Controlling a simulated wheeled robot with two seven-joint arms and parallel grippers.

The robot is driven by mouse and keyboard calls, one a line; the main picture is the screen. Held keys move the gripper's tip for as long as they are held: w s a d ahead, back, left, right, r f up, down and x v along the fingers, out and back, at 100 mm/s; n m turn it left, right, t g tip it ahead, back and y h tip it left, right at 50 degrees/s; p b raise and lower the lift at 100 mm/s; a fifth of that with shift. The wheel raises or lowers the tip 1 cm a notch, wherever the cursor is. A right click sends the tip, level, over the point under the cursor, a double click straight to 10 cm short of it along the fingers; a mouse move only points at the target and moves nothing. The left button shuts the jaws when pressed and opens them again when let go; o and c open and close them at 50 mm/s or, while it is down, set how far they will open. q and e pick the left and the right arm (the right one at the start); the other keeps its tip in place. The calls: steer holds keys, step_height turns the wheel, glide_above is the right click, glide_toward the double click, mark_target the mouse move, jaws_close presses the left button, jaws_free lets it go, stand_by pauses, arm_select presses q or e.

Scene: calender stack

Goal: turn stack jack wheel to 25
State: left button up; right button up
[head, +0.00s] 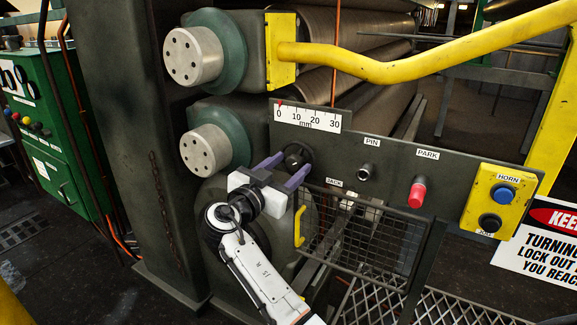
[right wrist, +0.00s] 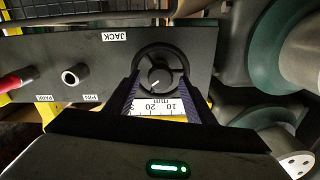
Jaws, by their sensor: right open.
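The jack wheel (head: 297,155) is a small black wheel on the dark panel, below the white mm scale (head: 306,117). The scale reads 0, 10, 20, 30, and its red pointer (head: 279,102) is at 0. My right gripper (head: 295,163) is open, its purple fingers pointing at the wheel, one on either side. In the right wrist view the black wheel (right wrist: 157,73) shows with its spokes and a small pale mark, centred ahead of the open fingers (right wrist: 159,84). I cannot tell whether the fingers touch the rim. My left gripper is not in view.
Right of the wheel are the PIN knob (head: 367,171), the red PARK handle (head: 417,192) and a yellow box (head: 502,203) with HORN and JOG buttons. A wire mesh guard (head: 362,238) with a yellow handle (head: 299,226) hangs below. Large rollers (head: 193,55) stand at left.

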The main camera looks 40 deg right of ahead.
steer(key=c, duration=1.1)
steer(key=shift+o, duration=0.3)
steer(key=shift+n+b, duration=0.5)
steer(key=shift+n, duration=0.9)
steer(key=shift+w+n+b, duration=0.1)
steer(key=shift+n+b, duration=0.2)
steer(key=shift+n, duration=1.7)
steer(key=o, duration=1)
